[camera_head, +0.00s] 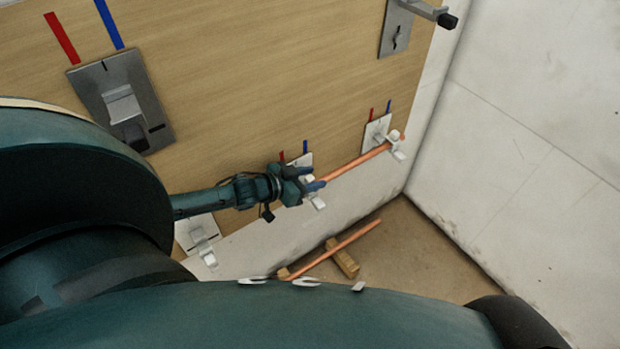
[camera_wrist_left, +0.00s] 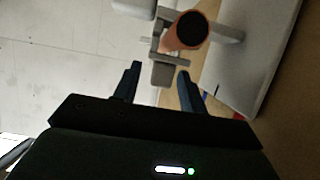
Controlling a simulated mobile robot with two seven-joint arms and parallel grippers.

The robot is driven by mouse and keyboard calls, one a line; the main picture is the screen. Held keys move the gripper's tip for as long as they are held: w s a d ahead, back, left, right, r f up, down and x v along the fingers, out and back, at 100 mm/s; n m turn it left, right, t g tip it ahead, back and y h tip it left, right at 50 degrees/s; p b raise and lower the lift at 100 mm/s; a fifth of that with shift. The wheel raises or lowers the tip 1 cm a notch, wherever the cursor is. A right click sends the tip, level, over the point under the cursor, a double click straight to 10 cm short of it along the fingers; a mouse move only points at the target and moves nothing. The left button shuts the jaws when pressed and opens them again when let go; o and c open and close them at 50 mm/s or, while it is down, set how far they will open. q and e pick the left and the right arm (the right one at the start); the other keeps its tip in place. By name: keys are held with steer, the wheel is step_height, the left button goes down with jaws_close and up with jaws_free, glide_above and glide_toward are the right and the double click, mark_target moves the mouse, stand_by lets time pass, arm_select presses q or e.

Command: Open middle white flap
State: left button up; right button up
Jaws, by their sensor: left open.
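The middle white flap holder (camera_head: 318,203) is on the wooden wall, partly hidden behind my left gripper (camera_head: 314,179). My left gripper is open, with its fingers pointing at this holder. In the left wrist view, the small grey-white flap (camera_wrist_left: 162,75) shows between and just beyond the two fingertips (camera_wrist_left: 158,80). I cannot tell whether either finger touches it. The open end of a copper pipe (camera_wrist_left: 188,32) is above it, in the holder. In the head view the pipe (camera_head: 355,162) runs right from the middle holder to the right one (camera_head: 378,130). My right gripper is not in view.
Another white holder (camera_head: 199,234) is at the lower left, below my forearm. Larger grey metal brackets (camera_head: 122,100) are higher on the wall. A loose copper pipe (camera_head: 340,246) rests on wooden blocks (camera_head: 343,259) on the floor. A white wall (camera_head: 540,150) closes the right side.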

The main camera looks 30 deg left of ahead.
arm_select(q)
jaws_close()
stand_by(0.4)
